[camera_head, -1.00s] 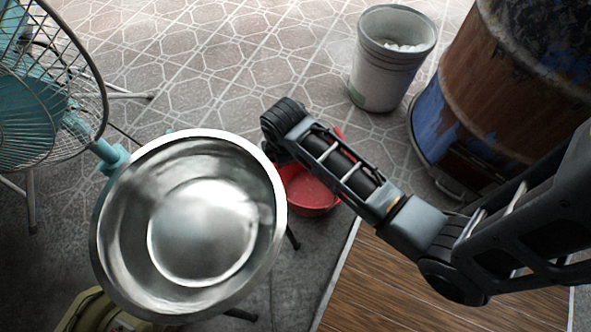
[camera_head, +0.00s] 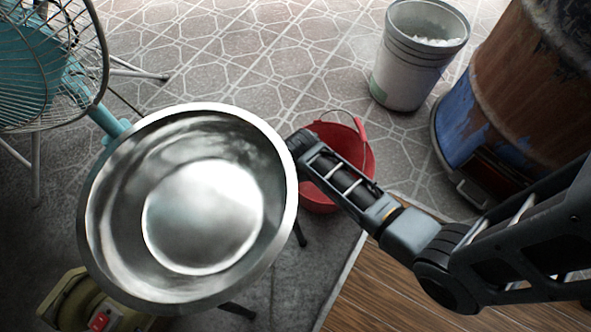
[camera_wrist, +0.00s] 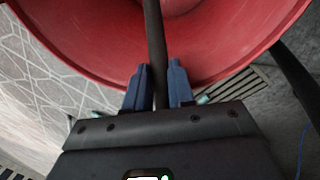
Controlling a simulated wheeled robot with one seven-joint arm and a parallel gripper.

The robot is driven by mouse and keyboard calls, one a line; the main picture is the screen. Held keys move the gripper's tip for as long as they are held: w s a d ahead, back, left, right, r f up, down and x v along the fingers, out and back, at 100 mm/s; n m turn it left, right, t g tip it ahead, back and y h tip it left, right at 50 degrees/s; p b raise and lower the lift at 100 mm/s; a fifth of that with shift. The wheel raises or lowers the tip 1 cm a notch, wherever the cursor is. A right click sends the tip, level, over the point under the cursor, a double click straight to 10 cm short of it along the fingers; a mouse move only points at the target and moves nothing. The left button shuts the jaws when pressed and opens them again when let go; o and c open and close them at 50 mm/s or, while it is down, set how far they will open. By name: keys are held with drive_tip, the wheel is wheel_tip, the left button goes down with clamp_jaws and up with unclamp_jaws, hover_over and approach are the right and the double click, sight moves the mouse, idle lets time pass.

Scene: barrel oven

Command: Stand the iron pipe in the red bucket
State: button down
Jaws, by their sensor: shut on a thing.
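The red bucket (camera_head: 352,140) stands on the tiled floor right of the large metal bowl in the head view, its handle raised. It fills the top of the wrist view (camera_wrist: 225,45). The iron pipe (camera_wrist: 154,35) is a dark thin rod between the blue-grey fingers of my gripper (camera_wrist: 158,88). My gripper is shut on it beside the bucket's near rim. The pipe reaches across the bucket's opening in the wrist view; its far end is out of frame, so I cannot tell whether it touches the bottom. The gripper and pipe are hidden in the head view.
A shiny metal bowl (camera_head: 120,265) stands close to my wrist. A teal fan (camera_head: 45,60) is at the left, and a green-and-red object (camera_head: 85,302) is below the bowl. A grey bin (camera_head: 405,75) and rusty barrel (camera_head: 510,80) stand at the right. Tiled floor between is clear.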

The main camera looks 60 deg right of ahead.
drive_tip(key=c, duration=1)
unclamp_jaws()
drive_tip(key=shift+f, duration=0.25)
drive_tip(key=shift+f+b, duration=0.15)
drive_tip(key=shift+b, duration=0.4)
drive_tip(key=p+v, duration=0.4)
drive_tip(key=v, duration=0.4)
drive_tip(key=shift+w+a+p, duration=0.1)
drive_tip(key=shift+w+p, duration=0.05)
drive_tip(key=shift+p, duration=0.15)
